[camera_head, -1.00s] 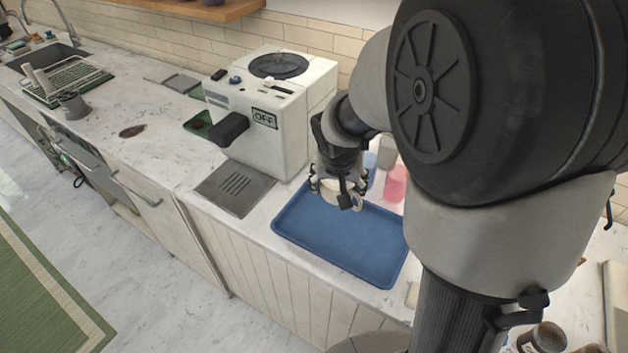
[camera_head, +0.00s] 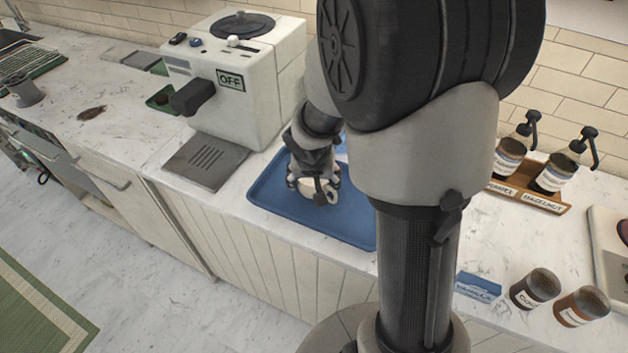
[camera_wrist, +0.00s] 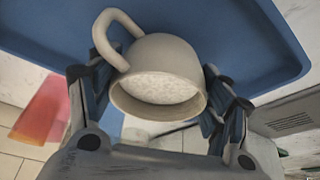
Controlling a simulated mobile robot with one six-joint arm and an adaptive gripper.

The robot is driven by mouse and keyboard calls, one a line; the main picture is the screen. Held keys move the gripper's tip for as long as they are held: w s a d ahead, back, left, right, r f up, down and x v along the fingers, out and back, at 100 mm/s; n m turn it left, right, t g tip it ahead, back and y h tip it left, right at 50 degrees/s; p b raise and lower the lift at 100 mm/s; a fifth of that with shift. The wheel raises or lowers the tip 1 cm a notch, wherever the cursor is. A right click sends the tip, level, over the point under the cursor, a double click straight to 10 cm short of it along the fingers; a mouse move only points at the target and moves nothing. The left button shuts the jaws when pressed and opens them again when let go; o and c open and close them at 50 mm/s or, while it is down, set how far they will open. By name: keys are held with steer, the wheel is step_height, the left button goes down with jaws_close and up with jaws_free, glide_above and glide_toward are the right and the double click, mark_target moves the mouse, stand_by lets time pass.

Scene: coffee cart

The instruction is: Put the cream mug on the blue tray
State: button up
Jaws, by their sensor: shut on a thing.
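The cream mug (camera_wrist: 165,68) is between the fingers of my gripper (camera_wrist: 158,110) in the wrist view. Its handle points to the upper left there, and its open mouth faces the camera. In the head view the gripper (camera_head: 314,185) is shut on the mug (camera_head: 331,193), over the blue tray (camera_head: 345,231). The tray also shows behind the mug in the wrist view (camera_wrist: 235,45). The gripper hides much of the mug in the head view. I cannot tell whether the mug's base touches the tray.
A white coffee machine (camera_head: 240,112) marked OFF stands left of the tray, with a grey drip plate (camera_head: 204,162) before it. A pink-red object (camera_wrist: 42,110) shows in the wrist view. Syrup bottles (camera_head: 555,172) and jars (camera_head: 535,290) stand right. The tray's front part is bare.

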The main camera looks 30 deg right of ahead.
steer(key=shift+f, duration=0.15)
steer(key=o, duration=1.4)
steer(key=shift+o, duration=0.2)
steer(key=s+a+r+n+p, duration=0.1)
steer(key=s+a+r+p, duration=0.2)
steer(key=s+r, duration=0.5)
steer(key=s+a+r+n+p, duration=0.1)
steer(key=s+a+r+p, duration=0.15)
steer(key=r, duration=0.95)
steer(key=s+a+r+n+y, duration=0.2)
steer(key=s+a+r+n, duration=0.1)
steer(key=s, duration=0.8)
steer(key=shift+s+a+n+t, duration=0.35)
steer(key=shift+a+n, duration=0.15)
steer(key=shift+a, duration=0.3)
steer(key=shift+r, duration=0.15)
